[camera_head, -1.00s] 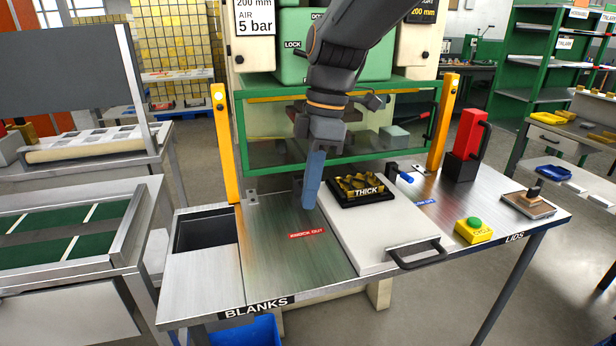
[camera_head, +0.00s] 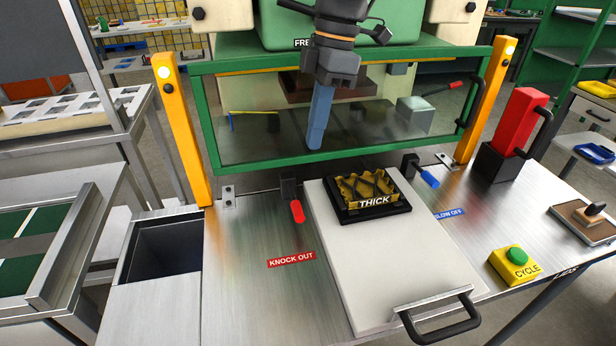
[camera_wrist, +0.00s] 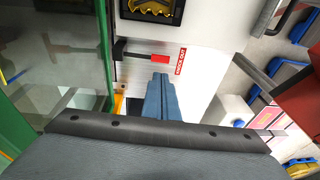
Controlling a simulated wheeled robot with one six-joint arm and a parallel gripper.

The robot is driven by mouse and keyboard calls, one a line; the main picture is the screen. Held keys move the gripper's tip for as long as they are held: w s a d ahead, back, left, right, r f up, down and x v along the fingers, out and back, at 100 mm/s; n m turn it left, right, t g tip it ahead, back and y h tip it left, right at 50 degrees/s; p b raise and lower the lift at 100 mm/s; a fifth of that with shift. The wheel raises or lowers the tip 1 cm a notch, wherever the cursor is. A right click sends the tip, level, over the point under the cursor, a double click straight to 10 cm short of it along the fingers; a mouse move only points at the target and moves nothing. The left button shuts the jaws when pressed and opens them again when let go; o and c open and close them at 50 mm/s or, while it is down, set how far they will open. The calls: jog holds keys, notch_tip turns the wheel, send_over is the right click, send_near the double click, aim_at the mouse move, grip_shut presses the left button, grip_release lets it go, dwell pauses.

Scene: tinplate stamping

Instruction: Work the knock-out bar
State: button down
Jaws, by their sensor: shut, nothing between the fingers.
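The knock-out bar is a short lever with a red grip (camera_head: 297,211) on a black bracket (camera_head: 288,188), left of the white slide plate (camera_head: 385,275). Its grip points toward the table's front, above the red KNOCK OUT label (camera_head: 291,260). My gripper (camera_head: 316,145) points down with its blue fingers shut and empty. In the head view its tips show above and slightly right of the bar, in front of the guard window. In the wrist view the fingers (camera_wrist: 162,80) end just short of the red grip (camera_wrist: 160,58), with no clear contact.
The green-framed guard (camera_head: 340,160) stands behind the bar. A black die marked THICK (camera_head: 370,195) sits on the slide plate, with the blue blow-off lever (camera_head: 428,178) to its right. The yellow CYCLE button box (camera_head: 514,264) is at the right. Open bin (camera_head: 160,250) at the left.

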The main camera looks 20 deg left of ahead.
jog(key=shift+s+a, duration=0.1)
jog(key=p, duration=0.4)
send_near(298, 208)
jog(key=x, duration=0.6)
jog(key=shift+f, duration=0.25)
jog(key=shift+b, duration=0.35)
